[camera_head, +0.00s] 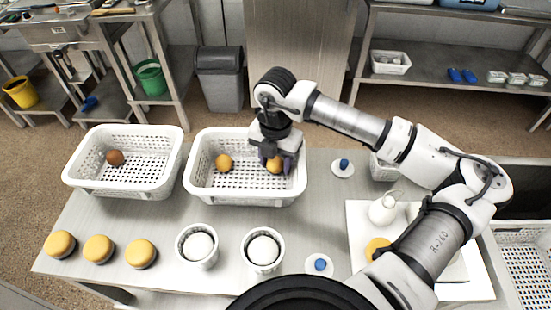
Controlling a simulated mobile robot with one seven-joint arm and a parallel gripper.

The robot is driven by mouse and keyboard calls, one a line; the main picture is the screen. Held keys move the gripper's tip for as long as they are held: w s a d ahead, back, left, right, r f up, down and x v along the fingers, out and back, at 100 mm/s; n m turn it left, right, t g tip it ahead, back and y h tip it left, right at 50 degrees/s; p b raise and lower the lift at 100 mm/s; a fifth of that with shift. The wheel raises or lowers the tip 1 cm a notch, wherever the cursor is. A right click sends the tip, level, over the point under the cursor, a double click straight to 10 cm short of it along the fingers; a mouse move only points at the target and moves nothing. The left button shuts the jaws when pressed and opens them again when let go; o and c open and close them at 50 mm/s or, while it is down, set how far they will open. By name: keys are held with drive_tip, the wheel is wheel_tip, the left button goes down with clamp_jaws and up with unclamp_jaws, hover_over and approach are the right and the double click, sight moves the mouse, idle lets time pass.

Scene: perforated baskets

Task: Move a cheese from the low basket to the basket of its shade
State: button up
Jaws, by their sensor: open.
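The middle white perforated basket (246,198) holds two round yellow-orange pieces, apparently cheeses. One yellow piece (224,162) lies at the left inside it. The other yellow piece (274,165) lies at the right, partly hidden by my gripper. My gripper (276,162) points down into this basket, open, with its dark fingers at the right yellow piece; I cannot tell if they touch it. The left white basket (122,190) holds one brown round piece (115,157). A smaller white basket (383,170) is partly hidden behind my arm. I cannot tell which basket is the low one.
Several yellow-topped discs (98,248) stand at the front left. Two white cups (197,262) with white round contents stand at front centre. Blue pieces lie on small white saucers (343,174). A white board (480,270) with a bottle (383,208) is at right.

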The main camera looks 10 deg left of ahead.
sight(275, 160)
wheel_tip(275, 160, up, 12)
drive_tip(key=b, duration=0.2)
drive_tip(key=shift+s, duration=0.1)
idle(0.3)
